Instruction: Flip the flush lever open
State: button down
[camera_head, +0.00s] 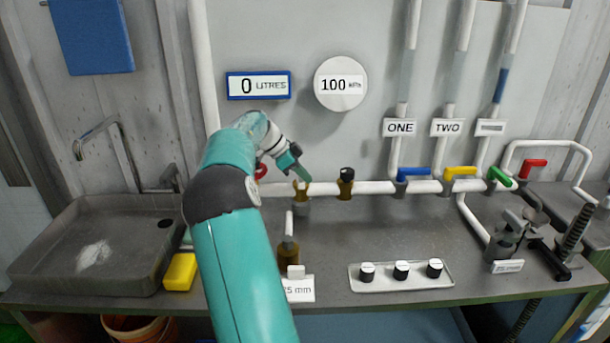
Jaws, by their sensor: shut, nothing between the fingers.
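Several coloured levers sit along the white pipe (372,187): blue (413,172), yellow (460,171), green (500,177) and red (534,163) at the far right. Another red lever or handle (262,170) shows at the left, partly hidden behind my arm. No label that reads "flush" is legible, so I cannot tell which one is the flush lever. My gripper (303,174) is small in view, shut and empty, pointing down and right just above a brass fitting (301,192). I cannot tell whether it touches the fitting.
A sink (95,240) is at the left, with a yellow block (180,272) beside it. A tray with three black knobs (405,283) lies on the bench front. A clamp-like fixture (508,238) stands at right. A gauge (341,84) and litre display (258,85) hang above.

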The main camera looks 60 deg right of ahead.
dwell(0.4)
notch_tip(320, 180, up, 8)
jog(key=w+a, duration=0.1)
jog(key=w, duration=0.1)
dwell(0.4)
jog(key=shift+a, duration=0.1)
dwell(0.4)
